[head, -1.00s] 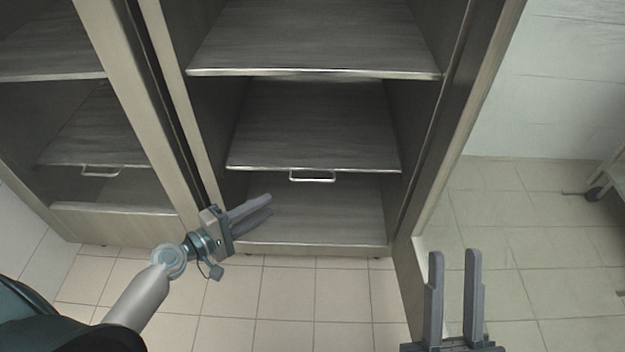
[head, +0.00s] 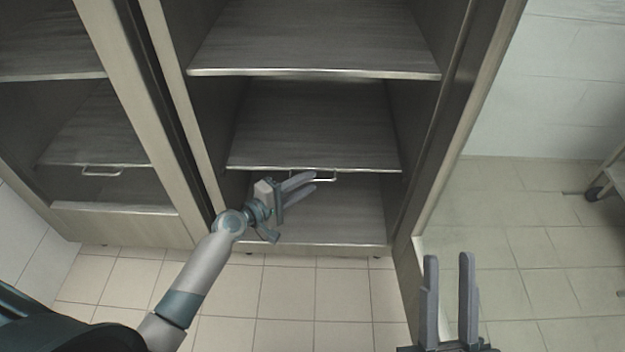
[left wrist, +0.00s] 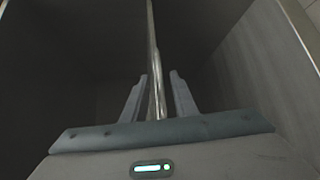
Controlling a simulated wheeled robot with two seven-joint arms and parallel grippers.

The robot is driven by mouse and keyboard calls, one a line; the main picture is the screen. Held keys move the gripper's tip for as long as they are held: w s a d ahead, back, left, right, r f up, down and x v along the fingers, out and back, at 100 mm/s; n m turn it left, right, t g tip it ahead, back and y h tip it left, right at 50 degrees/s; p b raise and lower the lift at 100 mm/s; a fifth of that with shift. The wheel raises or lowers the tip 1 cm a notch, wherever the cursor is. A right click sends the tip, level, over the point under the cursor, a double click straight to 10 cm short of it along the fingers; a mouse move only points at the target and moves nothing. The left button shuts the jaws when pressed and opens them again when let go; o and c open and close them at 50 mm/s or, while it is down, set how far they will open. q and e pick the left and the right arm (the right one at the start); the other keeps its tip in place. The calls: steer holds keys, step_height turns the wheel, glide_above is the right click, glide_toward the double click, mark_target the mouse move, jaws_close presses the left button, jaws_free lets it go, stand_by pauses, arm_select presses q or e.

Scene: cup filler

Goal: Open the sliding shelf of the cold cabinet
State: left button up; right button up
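The sliding shelf (head: 360,155) is a grey board with a bright front edge, at middle height inside the open cabinet (head: 320,250). Its front edge lies within the cabinet's opening. A thin metal handle (head: 328,179) hangs at the middle of that edge; its left part is hidden by my left gripper (head: 314,183). My left gripper is open, with its fingertips at the handle. In the left wrist view, the bright shelf edge (left wrist: 152,50) runs between the two parted fingers; contact cannot be told. My right gripper (head: 448,256) is open and empty at lower right.
An upper shelf (head: 315,40) lies above, and the cabinet floor (head: 340,215) below. A slanting panel (head: 440,180) bounds the opening at right. A similar compartment with its own handle (head: 101,171) stands at left. Tiled floor (head: 285,300) in front is clear.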

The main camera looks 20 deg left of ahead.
arm_select(q)
steer(key=shift+x, duration=1.3)
jaws_close()
stand_by(0.5)
